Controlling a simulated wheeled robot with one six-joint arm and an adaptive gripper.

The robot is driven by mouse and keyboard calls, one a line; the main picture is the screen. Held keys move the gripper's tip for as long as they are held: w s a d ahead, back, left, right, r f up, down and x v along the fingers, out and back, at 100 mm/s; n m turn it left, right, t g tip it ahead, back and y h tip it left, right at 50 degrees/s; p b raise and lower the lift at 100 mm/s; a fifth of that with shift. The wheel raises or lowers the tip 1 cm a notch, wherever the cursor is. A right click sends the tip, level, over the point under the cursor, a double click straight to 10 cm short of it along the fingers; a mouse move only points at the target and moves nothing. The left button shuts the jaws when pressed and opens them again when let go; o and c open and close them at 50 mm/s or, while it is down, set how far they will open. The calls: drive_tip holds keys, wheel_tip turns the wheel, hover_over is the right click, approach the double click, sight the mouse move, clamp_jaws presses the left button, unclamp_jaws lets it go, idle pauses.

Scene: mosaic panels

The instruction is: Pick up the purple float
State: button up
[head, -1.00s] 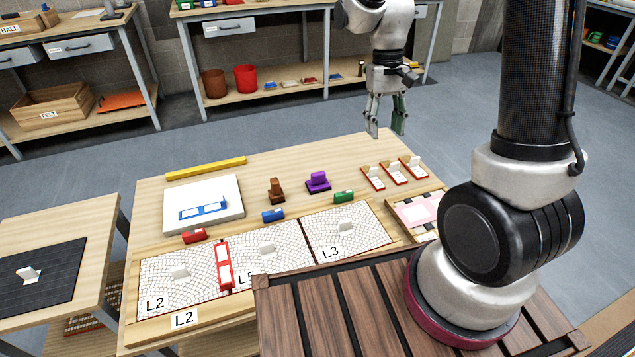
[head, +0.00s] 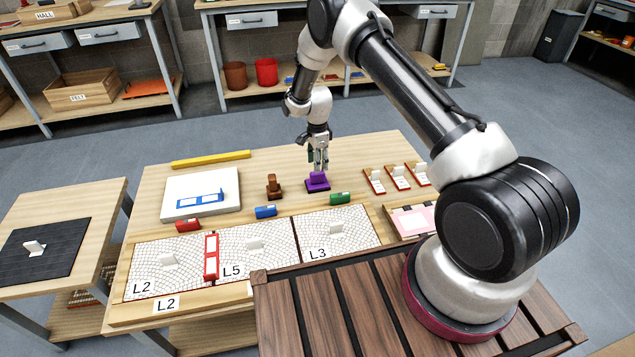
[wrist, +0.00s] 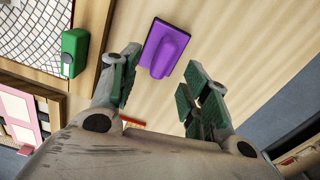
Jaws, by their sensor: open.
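The purple float (head: 317,182) sits on the wooden table, right of a brown float and behind the green block. It has a flat base and a raised purple handle. In the wrist view the purple float (wrist: 165,50) lies ahead of the fingertips, near the line between them. My gripper (head: 318,160) hangs just above the float in the head view, its fingers pointing down. The wrist view shows my gripper (wrist: 160,85) open and empty, with green pads apart. The head view does not clearly show the gap between fingers and float.
The brown float (head: 274,187) stands close on the left. A green block (head: 340,198), a blue block (head: 266,211) and mosaic panels (head: 255,247) lie in front. Red-edged pieces (head: 398,178) lie to the right. A white board (head: 201,193) is at left.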

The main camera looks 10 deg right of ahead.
sight(318, 176)
drive_tip(key=shift+w+m, duration=0.1)
drive_tip(key=shift+m, duration=0.4)
drive_tip(key=shift+f+m, duration=0.15)
drive_tip(key=shift+m, duration=0.15)
wheel_tip(318, 176, down, 7)
drive_tip(key=shift+w+f, duration=0.1)
drive_tip(key=shift+f, duration=0.1)
clamp_jaws()
